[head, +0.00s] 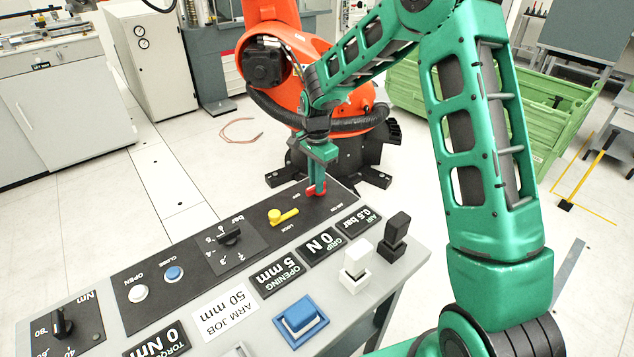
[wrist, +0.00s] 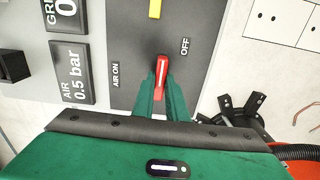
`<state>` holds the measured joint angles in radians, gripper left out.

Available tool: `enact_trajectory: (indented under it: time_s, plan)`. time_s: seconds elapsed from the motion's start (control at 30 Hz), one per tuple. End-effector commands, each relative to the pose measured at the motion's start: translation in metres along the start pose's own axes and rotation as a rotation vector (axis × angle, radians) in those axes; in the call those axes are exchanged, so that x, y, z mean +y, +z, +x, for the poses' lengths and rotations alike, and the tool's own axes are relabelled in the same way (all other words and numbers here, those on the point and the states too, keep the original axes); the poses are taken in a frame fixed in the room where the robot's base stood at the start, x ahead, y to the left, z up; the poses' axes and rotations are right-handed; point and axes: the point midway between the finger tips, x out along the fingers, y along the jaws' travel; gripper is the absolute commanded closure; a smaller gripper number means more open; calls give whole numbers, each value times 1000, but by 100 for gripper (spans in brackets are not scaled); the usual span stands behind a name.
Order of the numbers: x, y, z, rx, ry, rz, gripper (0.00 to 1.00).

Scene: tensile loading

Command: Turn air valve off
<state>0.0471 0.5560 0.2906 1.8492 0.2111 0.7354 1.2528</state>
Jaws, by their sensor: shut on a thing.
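The air valve is a small red handle (head: 313,191) at the far right end of the black panel in the head view. It also shows in the wrist view (wrist: 162,74), standing nearly upright in the picture between the words AIR ON on the left and OFF on the right. My gripper (head: 317,184) reaches down to the handle from above. In the wrist view its green fingers (wrist: 161,98) are shut on the handle, one on each side. The lower part of the handle is partly hidden between them. The air display (wrist: 73,80) reads 0.5 bar.
A yellow lever (head: 283,216) sits beside the valve on the panel. A black knob, push buttons and several displays lie along the console, with a black joystick (head: 396,230) and a white one (head: 356,260) near the front. An orange robot arm (head: 262,62) stands behind.

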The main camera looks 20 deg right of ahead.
Motion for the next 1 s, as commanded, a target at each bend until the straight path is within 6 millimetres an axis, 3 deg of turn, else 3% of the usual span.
enact_trajectory:
  time_s: [0.03, 0.07, 0.1, 0.13, 0.53, 1.0]
  plan:
    - [-7, 4, -3, -3, -17, -9, 100]
    - [-7, 4, -3, -3, -17, -9, 80]
    - [-6, 4, -3, -2, -16, -9, 71]
    - [-6, 4, -3, -2, -15, -8, 69]
    - [-3, 2, -9, 0, -9, -4, 69]
    - [-5, 2, -88, 0, -11, -6, 69]
